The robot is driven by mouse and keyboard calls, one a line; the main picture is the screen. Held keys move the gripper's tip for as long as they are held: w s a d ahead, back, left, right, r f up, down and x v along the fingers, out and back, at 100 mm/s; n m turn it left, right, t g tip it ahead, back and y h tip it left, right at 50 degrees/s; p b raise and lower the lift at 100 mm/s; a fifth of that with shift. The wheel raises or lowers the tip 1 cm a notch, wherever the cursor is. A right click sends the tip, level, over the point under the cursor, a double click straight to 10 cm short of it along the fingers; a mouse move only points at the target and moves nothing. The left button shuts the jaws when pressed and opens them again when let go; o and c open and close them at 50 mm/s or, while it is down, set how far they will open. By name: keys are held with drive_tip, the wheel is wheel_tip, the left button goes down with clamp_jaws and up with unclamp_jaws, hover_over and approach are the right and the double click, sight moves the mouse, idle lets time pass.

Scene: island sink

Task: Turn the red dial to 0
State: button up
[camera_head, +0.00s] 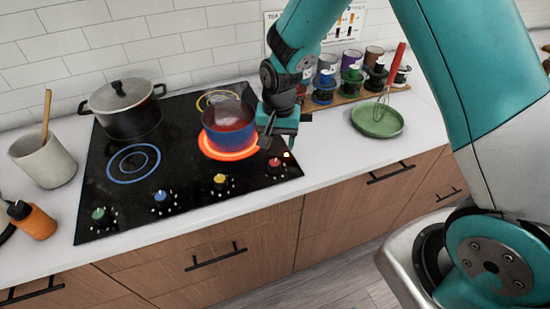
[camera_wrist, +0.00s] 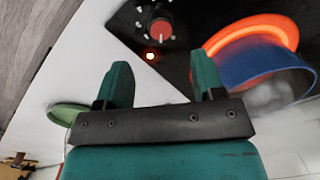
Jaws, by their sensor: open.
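The red dial (camera_head: 275,163) is at the front right corner of the black cooktop (camera_head: 200,196). In the wrist view the red dial (camera_wrist: 161,30) has a pale pointer line and a black scale ring whose numbers I cannot read. A small orange light (camera_wrist: 150,56) glows beside it. My gripper (camera_head: 268,143) is above the cooktop's right edge, just behind the dial in the head view. In the wrist view my gripper (camera_wrist: 163,78) is open and empty, with the dial beyond the fingertips and roughly between them. The fingers are apart from the dial.
A blue pot (camera_head: 222,138) with red contents steams on the glowing orange burner (camera_head: 228,155), close to my gripper. Yellow (camera_head: 220,181), blue (camera_head: 160,197) and green (camera_head: 99,214) dials line the cooktop front. A lidded pot (camera_head: 130,118) stands back left; a green plate (camera_head: 377,122) lies right.

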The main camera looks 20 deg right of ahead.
sight(275, 163)
drive_tip(key=f, duration=0.4)
drive_tip(key=f+p, duration=0.1)
drive_tip(key=f, duration=0.3)
drive_tip(key=shift+w+a+f+p, duration=0.1)
drive_tip(key=shift+a+f+p, duration=0.1)
drive_tip(key=shift+p, duration=0.1)
drive_tip(key=shift+c, duration=0.2)
drive_tip(key=c, duration=0.9)
